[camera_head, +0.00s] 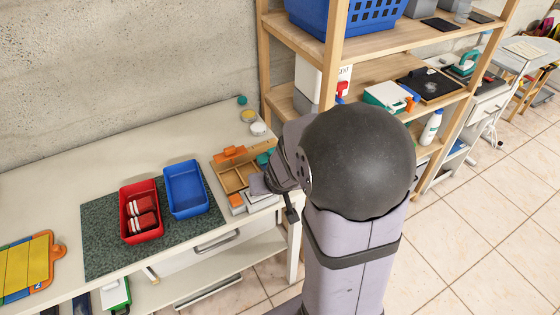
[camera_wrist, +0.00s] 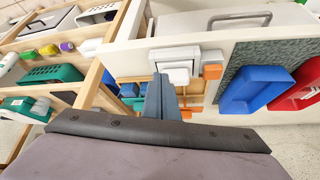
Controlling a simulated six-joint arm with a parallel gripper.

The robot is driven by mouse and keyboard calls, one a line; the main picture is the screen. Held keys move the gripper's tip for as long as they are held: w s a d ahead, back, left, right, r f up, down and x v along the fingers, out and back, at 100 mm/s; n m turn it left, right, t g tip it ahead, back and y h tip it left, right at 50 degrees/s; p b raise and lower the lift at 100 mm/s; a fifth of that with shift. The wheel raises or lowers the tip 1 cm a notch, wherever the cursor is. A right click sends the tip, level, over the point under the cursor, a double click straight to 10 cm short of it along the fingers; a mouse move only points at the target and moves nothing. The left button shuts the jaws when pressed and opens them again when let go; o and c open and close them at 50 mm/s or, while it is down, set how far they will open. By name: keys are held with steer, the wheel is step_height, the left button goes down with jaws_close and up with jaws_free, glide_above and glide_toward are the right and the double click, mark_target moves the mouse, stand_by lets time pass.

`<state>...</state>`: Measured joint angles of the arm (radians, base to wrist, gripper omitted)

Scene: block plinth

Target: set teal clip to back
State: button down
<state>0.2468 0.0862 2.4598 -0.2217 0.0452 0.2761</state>
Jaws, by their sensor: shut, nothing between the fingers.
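Several small teal pieces (camera_head: 265,158) lie at the right end of a wooden tray with compartments (camera_head: 218,172) on the table. In the wrist view, blue-teal pieces (camera_wrist: 130,90) show just left of my fingers. I cannot tell which is the teal clip. My gripper (camera_wrist: 160,78) is shut and empty, its fingertips over the tray area beside a white-grey block (camera_wrist: 175,57). In the head view my wrist covers the tray's right side and the fingertips are hard to make out. An orange piece (camera_head: 230,153) lies at the tray's back edge.
Grey blocks with orange parts (camera_head: 237,203) lie at the tray's front. A blue bin (camera_head: 186,190) and a red bin (camera_head: 141,232) with red packs stand left on a dark mat (camera_head: 105,255). Small round containers (camera_head: 258,129) stand behind. A wooden shelf (camera_head: 335,60) rises at right.

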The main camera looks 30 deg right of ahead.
steer(key=w+d+t, duration=0.1)
steer(key=d, duration=0.1)
steer(key=w+d+f+m+t+b, duration=0.1)
steer(key=w+d, duration=0.1)
steer(key=w+d+m+t, duration=0.1)
steer(key=d, duration=0.1)
steer(key=shift+w+f+h, duration=0.2)
steer(key=shift+f+h, duration=0.1)
steer(key=d+f+m+t+b, duration=0.1)
steer(key=m, duration=0.1)
steer(key=d+f+m+t+y+b, duration=0.1)
steer(key=f+b, duration=0.1)
steer(key=shift+s+d+f+m+t, duration=0.2)
steer(key=shift+d+f+m+t, duration=0.1)
steer(key=shift+d+m+t, duration=0.1)
steer(key=shift+s+f+m+t+b, duration=0.35)
steer(key=shift+s+m+t+b, duration=0.3)
steer(key=shift+m, duration=0.35)
steer(key=shift+s+m+t+y+b, duration=0.35)
steer(key=shift+s+m+t+y, duration=0.2)
steer(key=shift+m+t, duration=0.35)
steer(key=shift+s+a+r+m+t+b, duration=0.1)
steer(key=shift+s+r+m+t+b, duration=0.2)
steer(key=shift+s+m+t, duration=0.45)
steer(key=shift+s+d+r+m+t+b, duration=0.1)
steer(key=shift+s+r+m+t+b, duration=0.15)
steer(key=shift+s+m, duration=0.5)
steer(key=shift+s+a+r+m+t+b, duration=0.1)
steer(key=shift+s+r+m+t+b, duration=0.25)
steer(key=shift+m, duration=0.65)
